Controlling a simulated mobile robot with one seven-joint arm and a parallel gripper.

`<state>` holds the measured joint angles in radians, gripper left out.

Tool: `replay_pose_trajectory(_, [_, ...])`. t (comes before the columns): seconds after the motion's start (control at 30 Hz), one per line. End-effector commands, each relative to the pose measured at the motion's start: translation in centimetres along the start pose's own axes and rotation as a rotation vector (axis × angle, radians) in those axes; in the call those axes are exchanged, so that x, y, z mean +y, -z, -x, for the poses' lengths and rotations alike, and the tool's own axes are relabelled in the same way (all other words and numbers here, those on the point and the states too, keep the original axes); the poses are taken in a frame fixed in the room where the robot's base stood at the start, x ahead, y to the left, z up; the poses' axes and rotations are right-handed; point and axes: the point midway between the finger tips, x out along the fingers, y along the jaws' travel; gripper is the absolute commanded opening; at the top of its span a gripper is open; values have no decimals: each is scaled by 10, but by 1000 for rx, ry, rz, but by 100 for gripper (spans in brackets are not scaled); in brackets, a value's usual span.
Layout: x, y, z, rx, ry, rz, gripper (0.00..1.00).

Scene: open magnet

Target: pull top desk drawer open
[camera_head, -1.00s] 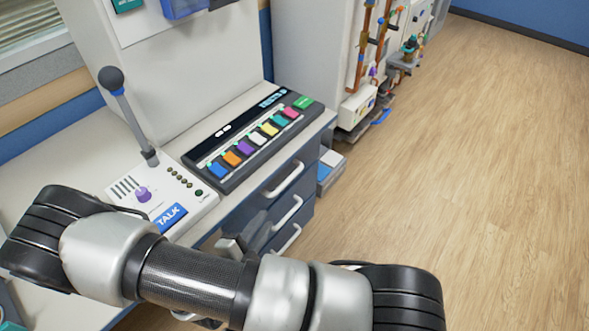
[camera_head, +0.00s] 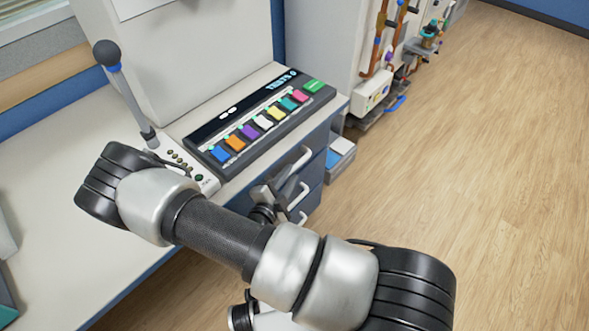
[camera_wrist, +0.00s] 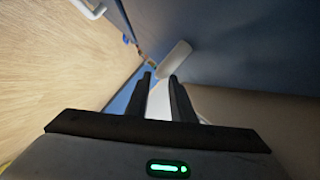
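The desk's top drawer (camera_head: 318,143) is a dark blue front just under the desktop, and it looks closed. Its pale bar handle (camera_head: 299,160) shows just beyond my gripper (camera_head: 283,180). In the wrist view a pale handle (camera_wrist: 174,60) lies ahead of the tips of my gripper (camera_wrist: 162,84), against the dark blue front. The two dark fingers are apart with a gap between them, and a pale surface shows through the gap. I cannot tell whether a finger touches the handle. My arm hides part of the drawer fronts.
A lower drawer handle (camera_head: 297,197) sticks out below. Equipment with pipes (camera_head: 385,60) stands behind. The wooden floor (camera_head: 480,170) at right is clear.

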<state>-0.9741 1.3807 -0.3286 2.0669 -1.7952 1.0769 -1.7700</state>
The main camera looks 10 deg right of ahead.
Motion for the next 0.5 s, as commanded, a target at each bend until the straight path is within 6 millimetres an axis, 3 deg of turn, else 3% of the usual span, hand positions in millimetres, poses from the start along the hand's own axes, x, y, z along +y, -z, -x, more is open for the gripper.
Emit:
replay_pose_trajectory(0.2, [1,0,-36,2,0,-2,22])
replay_pose_trajectory(0.5, [0,0,-50,0,-1,-1,22])
